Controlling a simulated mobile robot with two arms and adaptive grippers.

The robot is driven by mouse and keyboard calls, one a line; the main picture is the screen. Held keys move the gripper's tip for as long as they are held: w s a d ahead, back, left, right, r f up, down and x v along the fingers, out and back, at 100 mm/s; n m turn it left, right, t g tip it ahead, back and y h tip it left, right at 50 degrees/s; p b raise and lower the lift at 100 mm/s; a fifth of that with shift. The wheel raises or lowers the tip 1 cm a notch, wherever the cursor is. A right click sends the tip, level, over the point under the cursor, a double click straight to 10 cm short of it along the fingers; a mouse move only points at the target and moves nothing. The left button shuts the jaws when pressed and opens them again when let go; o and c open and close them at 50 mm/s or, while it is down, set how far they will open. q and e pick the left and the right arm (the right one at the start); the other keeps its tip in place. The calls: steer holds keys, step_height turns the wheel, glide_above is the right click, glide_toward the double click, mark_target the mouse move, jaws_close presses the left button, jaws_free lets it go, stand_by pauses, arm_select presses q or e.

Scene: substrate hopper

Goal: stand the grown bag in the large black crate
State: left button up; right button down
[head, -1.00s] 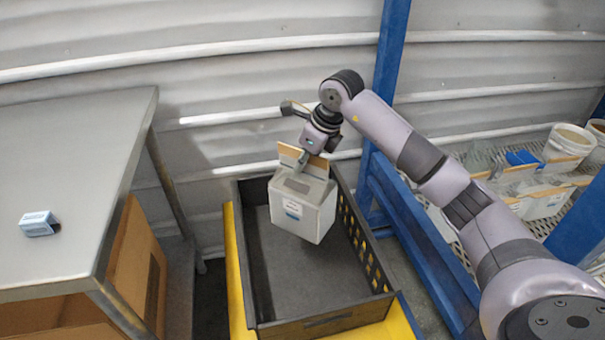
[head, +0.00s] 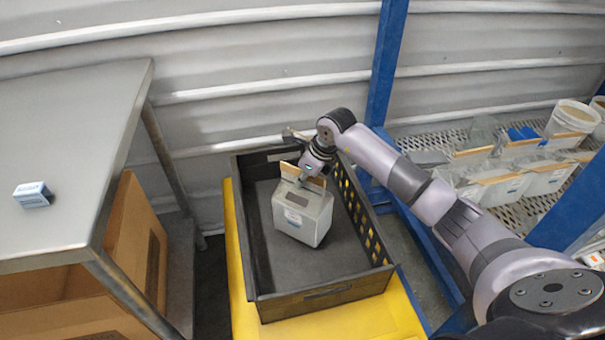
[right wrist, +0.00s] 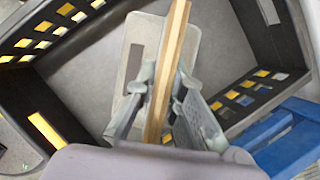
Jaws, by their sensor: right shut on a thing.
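The grown bag (head: 302,214) is a whitish block with a small label and a tan strip along its top. It is upright inside the large black crate (head: 321,302), toward the far end; whether its base touches the floor I cannot tell. My right gripper (head: 310,172) is shut on the top of the bag. In the right wrist view the right gripper (right wrist: 160,100) has its fingers on both sides of the tan strip, with the bag (right wrist: 150,50) below and the crate's slotted walls (right wrist: 45,75) around. My left gripper is not in view.
The crate rests on a yellow base (head: 375,318). A metal table (head: 75,150) with a small blue-white box (head: 33,195) is at left, a cardboard box (head: 135,240) beneath it. A blue-framed rack (head: 383,60) with more bags (head: 505,187) and a white bucket (head: 572,118) is at right.

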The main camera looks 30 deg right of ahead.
step_height(320, 180, down, 2)
steer(key=shift+w+f, duration=0.1)
steer(key=shift+f, duration=0.1)
steer(key=c, duration=2)
jaws_free()
steer(key=shift+f, duration=0.2)
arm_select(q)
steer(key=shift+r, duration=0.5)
arm_select(e)
steer(key=o, duration=0.3)
steer(key=shift+s+r, duration=0.1)
steer(key=shift+s, duration=0.1)
steer(key=shift+r, duration=0.2)
steer(key=p+v, duration=0.1)
steer(key=v, duration=1)
steer(key=shift+s+r, duration=0.15)
steer(key=shift+r, duration=0.15)
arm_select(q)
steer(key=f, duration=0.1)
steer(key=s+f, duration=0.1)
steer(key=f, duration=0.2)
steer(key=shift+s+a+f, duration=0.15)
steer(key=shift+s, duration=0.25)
